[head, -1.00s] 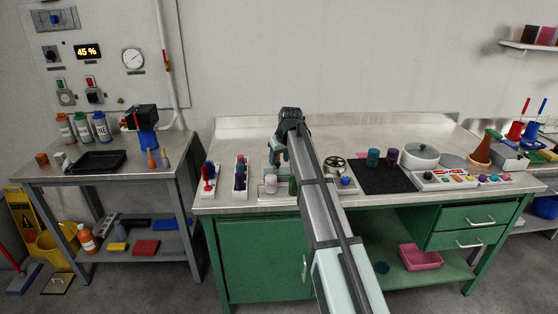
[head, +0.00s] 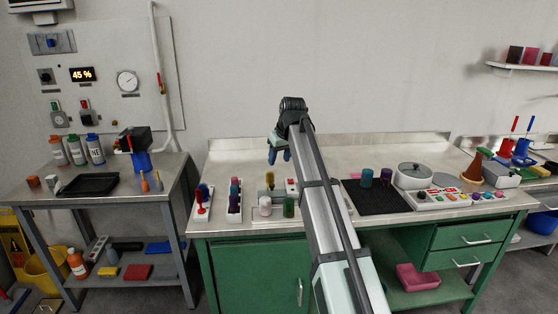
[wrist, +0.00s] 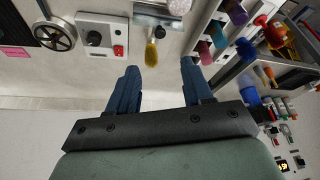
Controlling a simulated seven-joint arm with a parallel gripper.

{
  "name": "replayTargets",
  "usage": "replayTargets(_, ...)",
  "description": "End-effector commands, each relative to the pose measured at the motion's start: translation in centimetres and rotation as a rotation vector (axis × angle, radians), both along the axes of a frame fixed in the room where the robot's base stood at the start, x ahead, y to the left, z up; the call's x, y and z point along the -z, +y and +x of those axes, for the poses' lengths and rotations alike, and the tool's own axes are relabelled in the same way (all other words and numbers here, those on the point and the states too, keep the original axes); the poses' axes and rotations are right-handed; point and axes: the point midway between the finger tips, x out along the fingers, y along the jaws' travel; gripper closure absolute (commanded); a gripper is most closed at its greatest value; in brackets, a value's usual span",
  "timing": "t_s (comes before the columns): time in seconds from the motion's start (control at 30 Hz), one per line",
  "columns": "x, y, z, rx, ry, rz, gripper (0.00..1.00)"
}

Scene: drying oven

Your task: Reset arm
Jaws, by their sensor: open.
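My gripper (head: 280,156) hangs from the end of my raised arm, above the back part of the green bench's top (head: 385,149). Its dark blue fingers are apart, with nothing between them. In the wrist view my gripper (wrist: 158,76) also shows open and empty, and both fingertips are clear of the bench items. A yellow-handled tool (wrist: 151,52) shows beyond the fingertips, apart from them. My arm hides part of the bench in the head view.
Racks with red-topped (head: 203,202) and coloured items stand at the bench's front left. A black mat (head: 378,197) with two cups, a white pot (head: 414,175) and a button panel (head: 445,198) are to the right. A side table (head: 120,198) stands left.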

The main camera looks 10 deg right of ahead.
Motion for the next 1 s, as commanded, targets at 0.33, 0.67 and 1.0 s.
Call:
replayTargets(0.33, 1.0, -0.4, -0.6, 0.010, -0.006, 0.001, 0.50)
replayTargets(0.67, 12.1, -5.1, -6.7, 0.152, -0.098, 0.023, 0.50)
replayTargets(1.0, 24.2, -7.6, -12.3, 0.249, -0.061, 0.025, 0.50)
